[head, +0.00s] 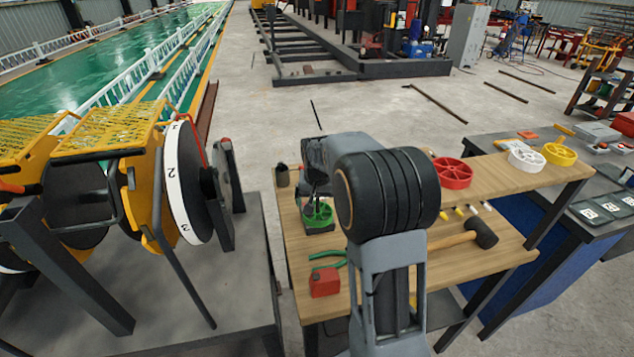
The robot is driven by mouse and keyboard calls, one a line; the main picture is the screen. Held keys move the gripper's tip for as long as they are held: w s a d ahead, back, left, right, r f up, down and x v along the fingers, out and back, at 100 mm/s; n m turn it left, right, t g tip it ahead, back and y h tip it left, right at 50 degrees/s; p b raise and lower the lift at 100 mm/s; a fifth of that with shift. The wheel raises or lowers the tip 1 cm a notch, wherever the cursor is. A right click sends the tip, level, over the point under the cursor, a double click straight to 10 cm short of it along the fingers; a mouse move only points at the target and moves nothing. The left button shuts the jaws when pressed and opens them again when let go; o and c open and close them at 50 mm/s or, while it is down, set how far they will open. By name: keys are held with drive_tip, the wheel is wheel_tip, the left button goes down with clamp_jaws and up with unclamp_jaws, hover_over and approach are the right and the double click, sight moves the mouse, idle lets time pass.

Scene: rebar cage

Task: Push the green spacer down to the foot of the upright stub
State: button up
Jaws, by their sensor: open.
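The green spacer (318,216), a spoked wheel, is on a dark block (322,231) at the left part of the wooden bench top. My gripper (315,197) is open and points down just above the spacer. I cannot tell whether its fingers touch the spacer. The upright stub is not clear: the gripper and arm cover the space above the spacer. How high the spacer sits on the stub cannot be told.
A red spacer (453,172), a white one (525,157) and a yellow one (560,154) lie on the raised shelf (490,176). A hammer (470,237), green-handled pliers (328,259) and a red box (324,282) lie on the bench (440,262). A dark cup (282,175) stands at its left corner.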

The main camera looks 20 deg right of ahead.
sight(317, 217)
wheel_tip(317, 217, up, 12)
drive_tip(key=s, duration=0.1)
drive_tip(key=shift+s+a+f, duration=0.25)
drive_tip(key=shift+s+a, duration=0.05)
drive_tip(key=shift+a, duration=0.1)
drive_tip(key=shift+w, duration=0.1)
drive_tip(key=s+a+f+n, duration=0.1)
drive_tip(key=s+a+f, duration=0.1)
drive_tip(key=s, duration=0.4)
drive_tip(key=s+a+f+n+t, duration=0.1)
drive_tip(key=s+a+f+n, duration=0.1)
drive_tip(key=s+a, duration=0.2)
drive_tip(key=s+a+f+n, duration=0.2)
drive_tip(key=s+a+f, duration=0.1)
drive_tip(key=s, duration=0.6)
drive_tip(key=shift+s+a+f+t+y, duration=0.1)
drive_tip(key=shift+s+a+t+y, duration=0.05)
drive_tip(key=shift+s+t+y, duration=0.2)
drive_tip(key=shift+a+r, duration=0.3)
drive_tip(key=shift+r, duration=0.2)
